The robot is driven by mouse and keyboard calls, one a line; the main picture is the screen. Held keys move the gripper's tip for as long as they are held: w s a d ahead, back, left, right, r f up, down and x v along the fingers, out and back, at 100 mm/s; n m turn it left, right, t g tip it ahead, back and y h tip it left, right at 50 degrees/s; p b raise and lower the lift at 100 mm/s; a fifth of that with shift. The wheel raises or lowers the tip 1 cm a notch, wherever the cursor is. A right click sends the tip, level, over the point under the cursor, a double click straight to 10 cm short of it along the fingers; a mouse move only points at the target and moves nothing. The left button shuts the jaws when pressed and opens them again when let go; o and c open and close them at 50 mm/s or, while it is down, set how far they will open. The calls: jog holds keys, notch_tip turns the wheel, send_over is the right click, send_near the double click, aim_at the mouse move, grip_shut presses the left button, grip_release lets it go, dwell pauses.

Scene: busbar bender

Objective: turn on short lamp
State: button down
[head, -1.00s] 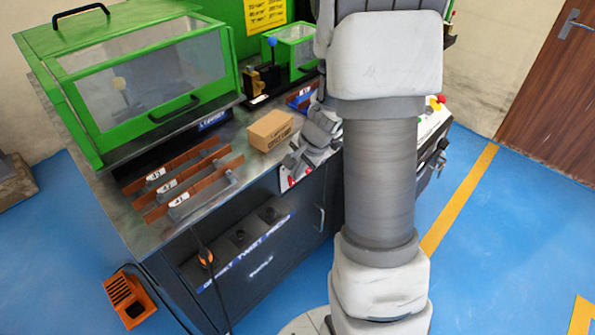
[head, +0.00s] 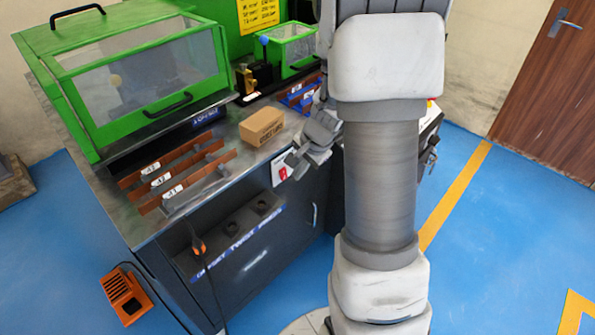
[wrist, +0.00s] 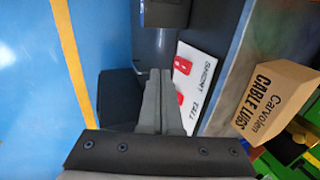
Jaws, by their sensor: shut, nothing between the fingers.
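A white switch panel (head: 279,170) is on the front face of the bench, and it also shows in the wrist view (wrist: 207,58). It carries a red switch (wrist: 182,66) by the word SHORT and a second red switch (wrist: 180,98) by the word TALL, partly hidden by my fingers. My gripper (wrist: 160,72) is shut and empty. In the wrist view its tips lie just left of the SHORT switch; I cannot tell whether they touch the panel. In the head view my gripper (head: 292,162) is at the panel's right side. Neither lamp can be made out.
A cardboard box (head: 262,127) marked CABLE LUGS stands on the bench top near the panel, and it shows at right in the wrist view (wrist: 275,98). Copper bars (head: 175,170) lie on the left of the bench. A green guarded machine (head: 140,75) stands behind. Blue floor is clear at right.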

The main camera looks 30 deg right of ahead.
notch_tip(320, 180, up, 10)
jog(key=s+p, duration=0.1)
jog(key=p, duration=0.3)
jog(key=shift+d, duration=0.2)
jog(key=shift+s, duration=0.1)
jog(key=s+a+r+n, duration=0.7)
jog(key=s+a+r, duration=0.1)
jog(key=a+r, duration=0.25)
jog(key=s+a+r+n+t+h, duration=0.1)
jog(key=s+r+n, duration=0.1)
jog(key=s+n, duration=0.3)
jog(key=s+a+r+n+t+h, duration=0.1)
jog(key=s+a+r+n, duration=0.15)
jog(key=s, duration=0.35)
notch_tip(320, 180, up, 14)
jog(key=p, duration=1.4)
jog(key=shift+d+y, duration=0.3)
jog(key=shift+d, duration=0.15)
jog(key=shift+w+m, duration=0.1)
jog(key=shift+m, duration=0.15)
